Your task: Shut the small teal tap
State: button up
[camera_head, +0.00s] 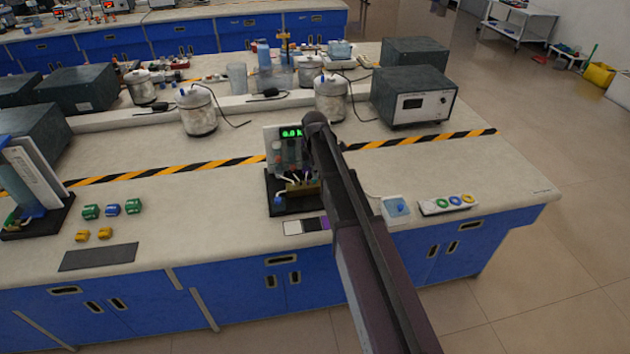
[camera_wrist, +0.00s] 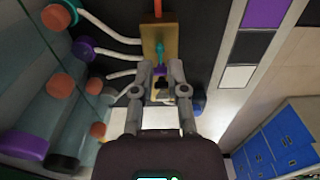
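The brass block (camera_wrist: 152,42) with hoses on its side is at the top middle of the wrist view. A small teal part (camera_wrist: 161,50), seemingly the teal tap, is on its face, with a purple part just below it. My gripper (camera_wrist: 159,76) has its two grey fingers apart, pointing at the block. The teal part is just beyond the fingertips, and I cannot tell if they touch it. In the head view the brass block (camera_head: 302,187) is on the black-based rig with a green display (camera_head: 291,133); my arm covers the gripper and the tap.
Large tubes with purple and orange caps (camera_wrist: 62,85) are close at the wrist view's left. A blue item (camera_wrist: 198,102) is right of the fingers. A grey instrument (camera_head: 414,95) and metal canisters (camera_head: 196,112) stand behind. Clear bench (camera_head: 460,165) lies right of the rig.

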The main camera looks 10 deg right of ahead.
aim_at(315, 181)
jog(key=shift+f+b, duration=1.5)
dwell(0.8)
jog(key=shift+r+p, duration=0.3)
dwell(0.7)
grip_shut()
